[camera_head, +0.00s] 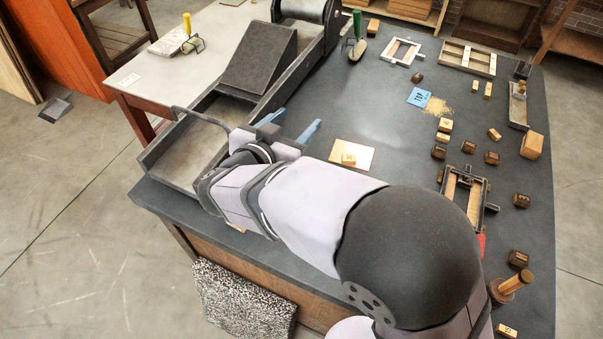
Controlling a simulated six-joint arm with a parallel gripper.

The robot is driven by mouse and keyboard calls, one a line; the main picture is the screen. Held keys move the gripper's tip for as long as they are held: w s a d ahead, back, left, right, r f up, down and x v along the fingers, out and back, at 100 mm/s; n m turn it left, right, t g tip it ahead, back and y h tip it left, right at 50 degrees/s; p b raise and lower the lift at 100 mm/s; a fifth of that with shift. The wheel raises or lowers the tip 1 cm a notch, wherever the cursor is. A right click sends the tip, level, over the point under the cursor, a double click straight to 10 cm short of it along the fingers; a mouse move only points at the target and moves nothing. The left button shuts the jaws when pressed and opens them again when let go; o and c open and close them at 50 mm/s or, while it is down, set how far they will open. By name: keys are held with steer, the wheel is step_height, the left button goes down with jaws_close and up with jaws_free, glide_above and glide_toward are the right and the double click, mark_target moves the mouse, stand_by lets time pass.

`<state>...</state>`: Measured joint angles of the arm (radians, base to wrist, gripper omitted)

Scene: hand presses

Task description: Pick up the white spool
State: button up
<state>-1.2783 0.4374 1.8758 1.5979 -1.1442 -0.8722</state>
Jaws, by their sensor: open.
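I cannot make out a white spool in this view. My arm covers part of the table's near side and hides what lies behind it. My gripper (296,121) is open, with its two blue fingers apart over the dark tabletop (340,105), beside the press bed's right edge. Nothing shows between the fingers.
The press bed (160,160) with a sloped dark block (262,62) is at the left. A paper sheet with a small wooden block (348,160) lies right of my gripper. Several wooden blocks, a blue card (419,97) and a small wooden frame (461,195) occupy the right side.

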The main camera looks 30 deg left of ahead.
step_height(320, 180, down, 17)
steer(key=shift+s+r, duration=0.15)
steer(key=shift+w+d+p, duration=0.1)
steer(key=shift+w+p, duration=0.5)
steer(key=shift+w, duration=0.2)
steer(key=shift+w+f, duration=0.25)
steer(key=shift+f, duration=0.1)
steer(key=shift+w+p, duration=0.3)
steer(key=shift+p, duration=0.05)
steer(key=shift+p+x, duration=1.1)
steer(key=shift+x, duration=1.2)
steer(key=shift+s+f, duration=0.1)
steer(key=c, duration=1.1)
steer(key=shift+c, duration=0.2)
